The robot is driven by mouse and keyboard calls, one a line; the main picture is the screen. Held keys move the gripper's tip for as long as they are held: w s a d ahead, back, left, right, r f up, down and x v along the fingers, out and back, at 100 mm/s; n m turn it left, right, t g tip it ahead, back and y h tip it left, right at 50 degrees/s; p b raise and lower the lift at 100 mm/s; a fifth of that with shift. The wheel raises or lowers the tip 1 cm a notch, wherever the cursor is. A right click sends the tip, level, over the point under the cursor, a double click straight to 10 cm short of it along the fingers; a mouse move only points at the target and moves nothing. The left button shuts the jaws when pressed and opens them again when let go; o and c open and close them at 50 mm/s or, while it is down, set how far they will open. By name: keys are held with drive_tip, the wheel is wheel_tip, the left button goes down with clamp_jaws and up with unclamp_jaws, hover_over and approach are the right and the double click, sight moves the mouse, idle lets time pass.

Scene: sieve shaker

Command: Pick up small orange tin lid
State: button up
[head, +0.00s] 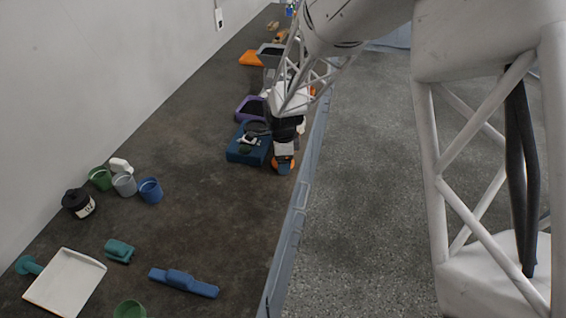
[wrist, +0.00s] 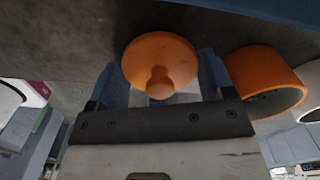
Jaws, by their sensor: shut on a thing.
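The small orange tin lid (wrist: 160,48) is a round disc with a knob, seen in the wrist view between the two blue fingers of my gripper (wrist: 161,82). The gripper is shut on the lid, which faces the camera with its knob side. In the head view, my gripper (head: 284,167) is near the table's right edge, with orange of the lid (head: 277,162) showing around the fingertips. An open orange tin (wrist: 234,75) lies to the right of the lid in the wrist view, apart from it.
A dark blue box (head: 238,152) with small items on top stands just left of my gripper. A purple tray (head: 241,107) is behind it. Green, grey and blue cups (head: 150,190) stand farther left. The table middle in front is mostly clear.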

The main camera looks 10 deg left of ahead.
drive_tip(key=shift+r, duration=0.8)
wheel_tip(320, 180, up, 2)
drive_tip(key=shift+r, duration=0.1)
drive_tip(key=s+d, duration=0.4)
drive_tip(key=s, duration=0.3)
drive_tip(key=s+d+r, duration=0.1)
drive_tip(key=s+d, duration=0.2)
drive_tip(key=s, duration=0.4)
drive_tip(key=shift+d, duration=0.4)
drive_tip(key=shift+r, duration=0.1)
drive_tip(key=w+r, duration=0.5)
drive_tip(key=w, duration=0.4)
drive_tip(key=shift+a+r, duration=0.15)
drive_tip(key=shift+a, duration=0.25)
drive_tip(key=shift+w, duration=0.25)
